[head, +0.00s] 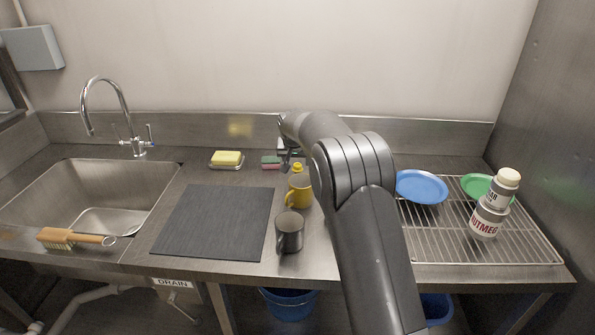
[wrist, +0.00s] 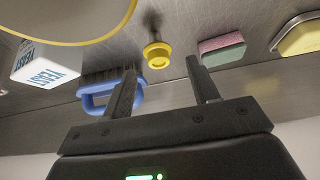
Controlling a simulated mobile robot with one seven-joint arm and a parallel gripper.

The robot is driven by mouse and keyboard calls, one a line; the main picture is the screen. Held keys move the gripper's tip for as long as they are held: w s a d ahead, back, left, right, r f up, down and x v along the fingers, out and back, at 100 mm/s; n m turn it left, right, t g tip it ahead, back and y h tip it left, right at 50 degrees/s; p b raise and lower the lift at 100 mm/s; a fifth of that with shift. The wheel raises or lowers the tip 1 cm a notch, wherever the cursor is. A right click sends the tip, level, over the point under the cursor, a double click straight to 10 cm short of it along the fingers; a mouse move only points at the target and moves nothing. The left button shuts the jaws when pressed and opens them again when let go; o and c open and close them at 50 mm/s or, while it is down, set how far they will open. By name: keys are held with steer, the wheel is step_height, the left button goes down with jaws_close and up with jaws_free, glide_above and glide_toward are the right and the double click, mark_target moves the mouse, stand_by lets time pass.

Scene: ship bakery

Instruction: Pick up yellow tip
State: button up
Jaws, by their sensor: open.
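The yellow tip (wrist: 157,56) is a small, round, flanged yellow piece standing on the steel counter in the wrist view. In the head view the yellow tip (head: 298,167) shows just behind the yellow mug. My gripper (wrist: 163,70) is open and empty. In the wrist view the tip appears between and beyond the two fingertips, apart from both. In the head view my gripper (head: 284,154) is low over the back of the counter, partly hidden by my arm.
The yellow mug (head: 299,192) stands close to the tip, with a dark mug (head: 289,232) in front. A blue-handled brush (wrist: 98,103), a yeast box (wrist: 45,64) and a pink-green sponge (wrist: 222,49) are nearby. A wire rack (head: 450,245) lies right. The dark mat (head: 215,222) is clear.

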mark_target(297, 165)
steer(key=shift+x, duration=2.4)
steer(key=shift+w+d+r, duration=0.1)
steer(key=shift+c, duration=0.2)
steer(key=c, duration=0.9)
